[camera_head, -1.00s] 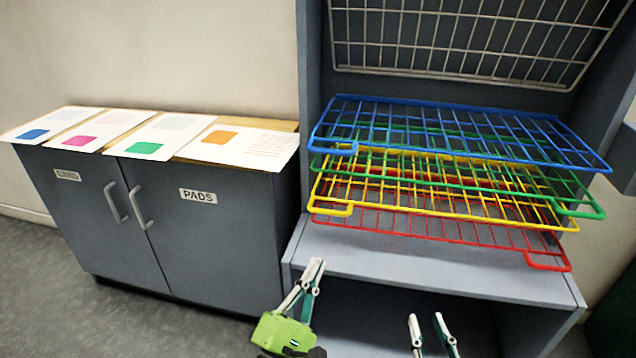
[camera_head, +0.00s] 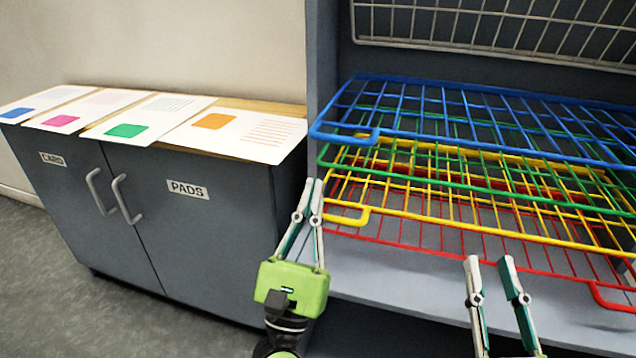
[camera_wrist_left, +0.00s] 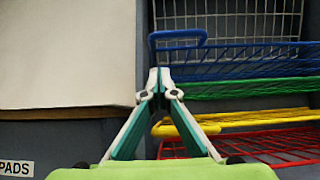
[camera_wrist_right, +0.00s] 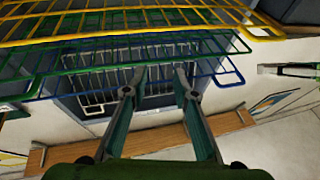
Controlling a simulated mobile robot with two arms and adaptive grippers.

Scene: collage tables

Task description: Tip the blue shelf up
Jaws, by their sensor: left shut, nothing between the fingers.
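The blue shelf (camera_head: 480,112) is a wire rack with a looped tab at its front left corner, lying about level above the green, yellow and red racks. It also shows in the left wrist view (camera_wrist_left: 240,60), its tab (camera_wrist_left: 178,40) just above the fingertips. My left gripper (camera_head: 313,183) is shut and empty, pointing up at the unit's left edge, below and left of the blue tab. My right gripper (camera_head: 488,262) is open and empty, in front of the lower racks. In the right wrist view the racks pass above its fingers.
A green rack (camera_head: 400,170), a yellow rack (camera_head: 400,208) and a red rack (camera_head: 460,238) are stacked below the blue one. A grey wire rack (camera_head: 490,25) stands upright behind. A grey cabinet (camera_head: 220,228) with printed sheets on top stands left.

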